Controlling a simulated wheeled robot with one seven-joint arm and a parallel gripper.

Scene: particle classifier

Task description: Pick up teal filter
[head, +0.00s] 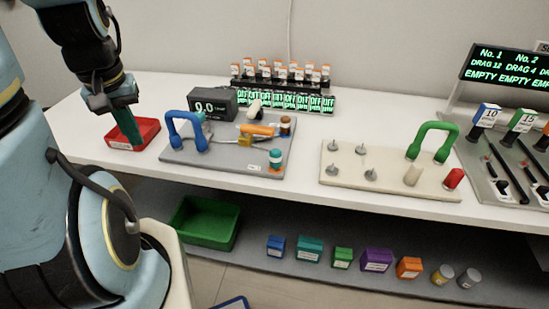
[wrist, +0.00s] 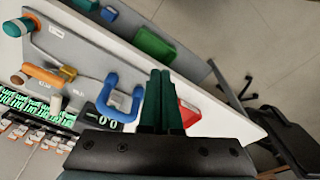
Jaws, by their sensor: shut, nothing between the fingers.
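A small teal-and-white cylinder (head: 275,160), which looks like the teal filter, stands upright at the front right of the grey board (head: 215,165). It also shows at the top left of the wrist view (wrist: 15,28). My gripper (head: 135,138) points down over the red tray (head: 148,135), well to the left of the cylinder. Its dark green fingers (wrist: 161,75) are together and hold nothing. In the wrist view the fingers hide part of the red tray.
The grey board carries a blue handle (head: 185,128) and an orange part (head: 257,130). A black display (head: 212,104) stands behind it. A beige board (head: 385,180) is to the right. A green bin (head: 205,222) and several coloured boxes are on the lower shelf.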

